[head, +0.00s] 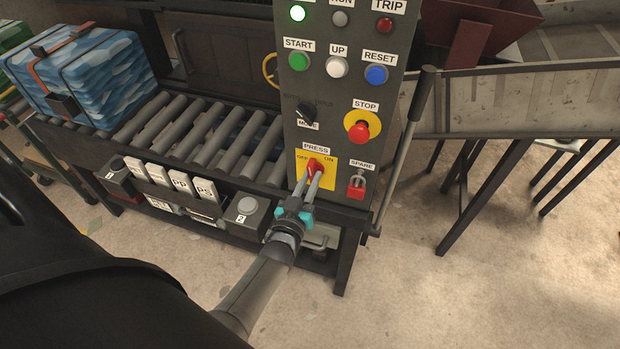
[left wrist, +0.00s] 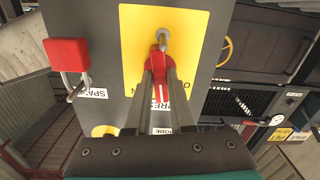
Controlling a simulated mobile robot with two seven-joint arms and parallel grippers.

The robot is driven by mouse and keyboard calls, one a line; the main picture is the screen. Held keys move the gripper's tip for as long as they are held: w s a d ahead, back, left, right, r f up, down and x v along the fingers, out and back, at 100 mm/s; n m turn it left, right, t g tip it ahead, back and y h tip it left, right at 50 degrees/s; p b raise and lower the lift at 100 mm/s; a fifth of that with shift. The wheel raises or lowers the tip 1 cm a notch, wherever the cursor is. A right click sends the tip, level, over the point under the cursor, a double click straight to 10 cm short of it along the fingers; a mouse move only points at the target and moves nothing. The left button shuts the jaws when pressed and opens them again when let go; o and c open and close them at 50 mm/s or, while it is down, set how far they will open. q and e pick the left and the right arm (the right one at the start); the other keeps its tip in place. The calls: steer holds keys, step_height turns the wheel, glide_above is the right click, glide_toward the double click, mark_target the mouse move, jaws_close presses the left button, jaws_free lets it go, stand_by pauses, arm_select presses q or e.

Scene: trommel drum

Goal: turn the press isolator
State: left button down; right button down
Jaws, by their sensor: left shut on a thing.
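The press isolator (head: 313,167) is a red rotary handle on a yellow plate marked OFF and ON, under the PRESS label on the dark control panel (head: 335,120). My left gripper (head: 313,177) reaches up to it from below, with its two grey fingers shut on the red handle. In the left wrist view the handle (left wrist: 160,62) sits between the fingertips, and a metal padlock shackle or ring (left wrist: 162,38) shows at its end on the yellow plate (left wrist: 190,20). The handle's exact setting is partly hidden by the fingers. My right gripper is not in view.
A red padlock (head: 355,187) hangs under the SPARE label, close right of the isolator. The red STOP button (head: 360,131) is above right and the MODE switch (head: 307,112) above. A roller conveyor (head: 200,135) with a blue bale (head: 95,75) lies left.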

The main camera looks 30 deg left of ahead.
arm_select(q)
steer(key=shift+m, duration=0.9)
steer(key=c, duration=0.8)
jaws_free()
steer(key=p+v, duration=0.1)
steer(key=v, duration=1.4)
steer(key=shift+s+d+p, duration=0.1)
steer(key=shift+s+p, duration=0.05)
steer(key=shift+p, duration=0.15)
